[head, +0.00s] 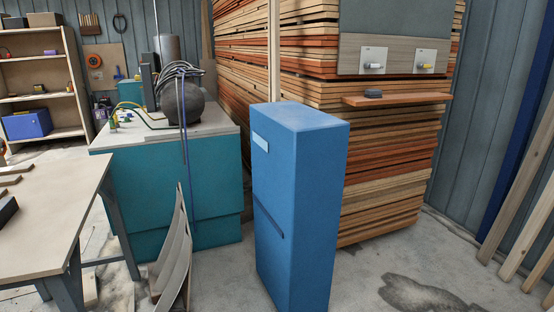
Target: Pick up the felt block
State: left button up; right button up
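A small dark grey block (373,94) lies on a narrow orange-brown wooden shelf (420,98) in front of the stacked boards; it looks like the felt block, but its material is too small to tell. Another dark block (7,209) lies on the pale table at the left edge, partly cut off by the frame. Neither of my grippers is in view.
A tall blue cabinet (300,200) stands in the middle, in front of the lumber stack (390,190). A teal bench (170,200) with a tank stands behind curved wooden pieces (172,262). The pale table (50,200) is at left. Floor at lower right is open.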

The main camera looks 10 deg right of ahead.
aim_at(374, 92)
jog(key=i+z, duration=0.35)
jog(key=i+j+z, duration=0.2)
jog(key=i+z, duration=0.15)
jog(key=i+j+z, duration=0.35)
jog(key=i, duration=0.15)
jog(key=z, duration=2.75)
jog(key=j+u, duration=0.15)
jog(key=u, duration=3.25)
jog(key=i+l+u, duration=0.45)
jog(key=l+u, duration=0.15)
jog(key=i+l+u, duration=0.15)
jog(key=l+u, duration=0.15)
jog(key=l, duration=0.2)
